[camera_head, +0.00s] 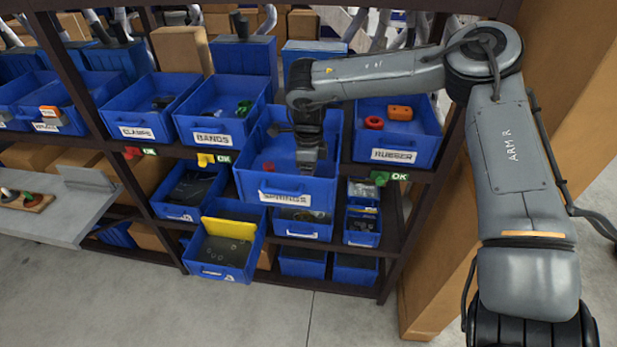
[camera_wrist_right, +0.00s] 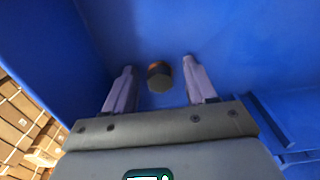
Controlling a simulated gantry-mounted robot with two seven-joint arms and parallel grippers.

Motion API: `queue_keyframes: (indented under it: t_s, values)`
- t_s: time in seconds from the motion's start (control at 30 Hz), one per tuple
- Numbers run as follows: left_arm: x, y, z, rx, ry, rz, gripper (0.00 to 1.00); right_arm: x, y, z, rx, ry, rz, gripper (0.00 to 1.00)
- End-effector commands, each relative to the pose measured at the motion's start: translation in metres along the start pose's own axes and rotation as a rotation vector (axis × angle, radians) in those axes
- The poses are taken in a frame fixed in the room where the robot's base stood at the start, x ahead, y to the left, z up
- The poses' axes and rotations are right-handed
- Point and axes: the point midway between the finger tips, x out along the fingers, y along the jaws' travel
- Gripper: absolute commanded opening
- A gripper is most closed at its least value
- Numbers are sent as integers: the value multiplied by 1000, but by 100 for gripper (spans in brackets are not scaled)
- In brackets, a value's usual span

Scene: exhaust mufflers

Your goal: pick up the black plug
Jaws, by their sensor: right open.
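My right gripper (camera_head: 312,165) reaches down into the pulled-out blue bin (camera_head: 285,198) in the middle of the shelf. In the right wrist view its two fingers (camera_wrist_right: 158,85) are apart. A small dark plug-like piece (camera_wrist_right: 159,78) with a many-sided end and an orange-brown edge lies between and slightly beyond the fingertips, with gaps on both sides. I cannot tell if it is the black plug. In the head view a dark piece (camera_head: 279,129) and a red piece (camera_head: 268,167) show in the bin, left of the gripper. My left gripper is not in view.
The bin's blue walls stand close around the gripper. The RUBBER bin (camera_head: 394,155) is to the right, the BANDS bin (camera_head: 212,139) and CLAMPS bin (camera_head: 136,132) to the left. A lower bin with a yellow panel (camera_head: 229,230) sticks out. A grey bench (camera_head: 80,210) stands at far left.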

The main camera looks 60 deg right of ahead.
Motion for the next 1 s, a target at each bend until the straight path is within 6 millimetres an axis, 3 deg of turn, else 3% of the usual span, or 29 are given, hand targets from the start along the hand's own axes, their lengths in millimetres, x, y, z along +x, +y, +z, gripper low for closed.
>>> queue_keyframes:
  t_s: [0.2, 0.57, 1.0]
  values:
    - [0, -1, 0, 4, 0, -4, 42, 0, 0, 0, 0, 0, 0, 54]
    - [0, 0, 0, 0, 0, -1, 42, 0, 0, 0, 0, 0, 0, 0]
    - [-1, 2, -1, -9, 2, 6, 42, -5, 0, 0, 0, 0, -1, 0]
